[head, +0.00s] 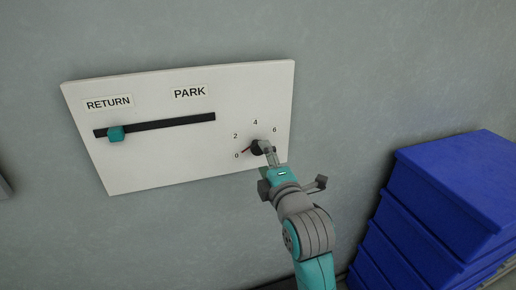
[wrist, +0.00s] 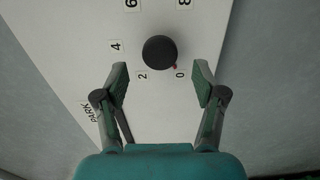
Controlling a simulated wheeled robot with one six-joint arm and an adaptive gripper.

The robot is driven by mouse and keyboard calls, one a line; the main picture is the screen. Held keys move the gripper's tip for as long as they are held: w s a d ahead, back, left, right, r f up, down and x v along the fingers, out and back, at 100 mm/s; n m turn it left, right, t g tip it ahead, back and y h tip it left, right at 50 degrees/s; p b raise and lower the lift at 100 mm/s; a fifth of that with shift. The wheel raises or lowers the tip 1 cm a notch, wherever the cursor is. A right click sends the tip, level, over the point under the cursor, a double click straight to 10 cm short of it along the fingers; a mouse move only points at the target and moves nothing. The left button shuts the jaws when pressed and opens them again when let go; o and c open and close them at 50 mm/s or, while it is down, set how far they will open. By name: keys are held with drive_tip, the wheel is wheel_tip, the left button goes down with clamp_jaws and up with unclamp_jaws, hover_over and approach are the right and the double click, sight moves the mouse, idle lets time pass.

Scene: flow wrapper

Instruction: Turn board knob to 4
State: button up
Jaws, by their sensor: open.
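The board knob (wrist: 160,52) is round and dark and sits on a white board (head: 190,160) on the wall. Its red pointer (wrist: 174,67) points at the 0 mark (wrist: 180,75). The marks 2, 4 (wrist: 116,46), 6 and 8 go around the knob in the wrist view. In the head view the knob (head: 256,149) is partly hidden by my gripper (head: 268,151), and the 4 (head: 255,122) is above it. In the wrist view my gripper (wrist: 161,77) is open, its fingertips apart on either side, just below the knob in the picture. I cannot tell the remaining distance to the board.
A slider with a teal handle (head: 116,133) is at the left end of its dark slot, under the RETURN label (head: 108,103). The PARK label (head: 190,92) is right of it. Stacked blue crates (head: 455,185) stand at the right.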

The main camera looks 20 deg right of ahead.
sight(260, 150)
drive_tip(key=shift+w, duration=2.75)
drive_tip(key=c, duration=1.1)
